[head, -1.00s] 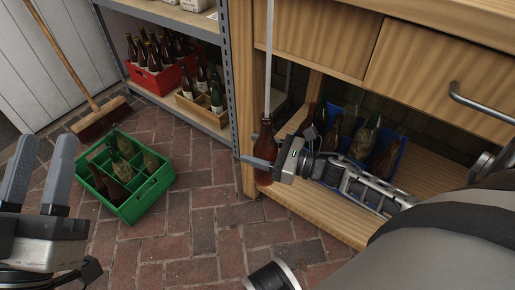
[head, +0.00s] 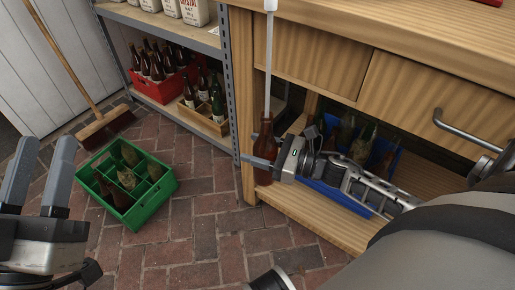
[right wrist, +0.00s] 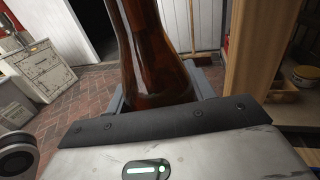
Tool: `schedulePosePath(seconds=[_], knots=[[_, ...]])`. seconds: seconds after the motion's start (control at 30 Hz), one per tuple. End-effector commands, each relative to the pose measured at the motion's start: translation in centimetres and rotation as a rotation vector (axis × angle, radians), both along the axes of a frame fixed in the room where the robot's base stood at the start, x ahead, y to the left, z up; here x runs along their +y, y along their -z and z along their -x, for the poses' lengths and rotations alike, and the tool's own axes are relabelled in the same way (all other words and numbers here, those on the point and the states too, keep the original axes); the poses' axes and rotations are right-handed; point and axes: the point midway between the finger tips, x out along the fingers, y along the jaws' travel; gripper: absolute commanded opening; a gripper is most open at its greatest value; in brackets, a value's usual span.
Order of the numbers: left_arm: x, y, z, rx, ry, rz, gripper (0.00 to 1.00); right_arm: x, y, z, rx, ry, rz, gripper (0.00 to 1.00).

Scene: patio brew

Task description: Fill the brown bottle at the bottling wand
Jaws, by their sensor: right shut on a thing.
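The brown bottle (head: 266,136) is upright in front of the bench's left post in the head view. My right gripper (head: 264,165) is shut around its body; in the right wrist view the bottle (right wrist: 150,60) stands between the fingers. The bottling wand (head: 267,75), a thin pale tube with a white top, runs down to the bottle's mouth. Its lower end is hidden, apparently inside the neck. The dark glass does not let me tell the liquid level. My left gripper (head: 38,175) is open and empty at the left edge, fingers pointing up.
A green crate (head: 152,203) with several bottles sits on the brick floor. A red crate (head: 160,92) and a wooden crate (head: 203,121) stand on the shelf rack. A blue crate (head: 333,198) is under the wooden bench (head: 312,60). A broom (head: 105,127) leans at the wall. Floor between is clear.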

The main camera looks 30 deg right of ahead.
Motion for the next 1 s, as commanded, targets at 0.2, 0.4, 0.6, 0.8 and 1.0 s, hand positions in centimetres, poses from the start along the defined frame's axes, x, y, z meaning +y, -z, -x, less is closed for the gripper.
schedulePosePath(seconds=[0.2,0.4,0.6,0.8,1.0], knots=[[0.0,-1.6,0.0,0.000,0.000,0.000,0.36,0.0,-2.0,0.0,-0.002,0.000,-0.001,0.24],[0.0,-2.8,0.0,0.000,0.000,0.000,0.36,0.0,-3.4,0.0,-0.002,0.000,0.000,0.24],[0.0,-3.9,0.0,0.000,0.000,0.000,0.36,0.0,-4.7,0.0,-0.001,0.000,-0.001,0.24],[0.0,-5.1,0.0,0.000,0.000,0.000,0.36,0.0,-6.1,0.0,-0.001,0.000,0.000,0.24],[0.0,-6.2,0.0,0.000,0.000,0.000,0.36,0.0,-7.6,0.0,-0.002,0.000,0.000,0.24]])
